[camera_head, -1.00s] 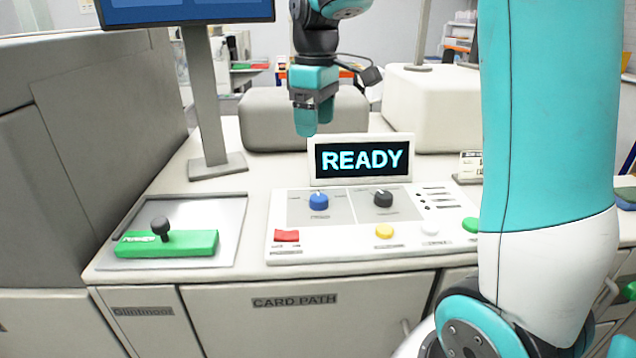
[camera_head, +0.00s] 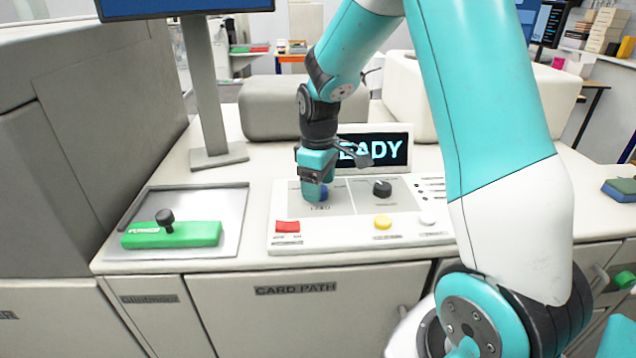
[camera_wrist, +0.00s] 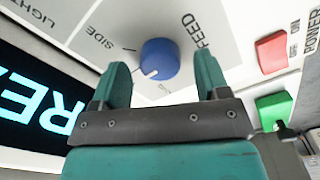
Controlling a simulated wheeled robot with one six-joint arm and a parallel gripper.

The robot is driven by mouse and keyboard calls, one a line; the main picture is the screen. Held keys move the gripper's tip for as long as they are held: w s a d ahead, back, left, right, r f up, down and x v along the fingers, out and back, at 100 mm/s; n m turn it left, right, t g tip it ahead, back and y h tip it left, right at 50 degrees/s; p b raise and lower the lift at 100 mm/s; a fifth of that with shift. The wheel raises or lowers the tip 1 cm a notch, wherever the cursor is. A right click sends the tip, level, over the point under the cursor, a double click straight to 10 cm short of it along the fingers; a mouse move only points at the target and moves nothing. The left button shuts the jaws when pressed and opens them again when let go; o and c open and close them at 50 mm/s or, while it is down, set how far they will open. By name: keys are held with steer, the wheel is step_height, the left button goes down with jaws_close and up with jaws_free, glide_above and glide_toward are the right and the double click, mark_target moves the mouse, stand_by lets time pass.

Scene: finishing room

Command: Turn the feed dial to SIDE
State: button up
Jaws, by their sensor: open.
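The blue feed dial (camera_wrist: 158,60) sits on the white panel, with the word FEED beside it in the wrist view. The word SIDE stands to its left beside a short tick. The dial's white mark is at its lower left edge in that view, pointing away from the SIDE tick. My gripper (camera_wrist: 160,72) is open, with one finger on each side of the dial in the picture; I cannot tell whether they touch it. In the head view my gripper (camera_head: 316,190) points down over the dial (camera_head: 324,193) and hides most of it.
A black dial (camera_head: 382,188), red switch (camera_head: 287,226), yellow button (camera_head: 383,222) and white button (camera_head: 427,218) share the panel. The READY display (camera_head: 388,150) stands close behind my gripper. A green block with a black knob (camera_head: 172,234) lies on a tray at left.

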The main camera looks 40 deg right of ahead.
steer(key=shift+f, duration=0.4)
steer(key=c, duration=0.9)
steer(key=shift+c, duration=0.2)
steer(key=shift+m, duration=0.4)
steer(key=m, duration=0.4)
steer(key=shift+m, duration=0.3)
steer(key=shift+m+p, duration=0.35)
steer(key=shift+m, duration=1.95)
steer(key=shift+r, duration=0.1)
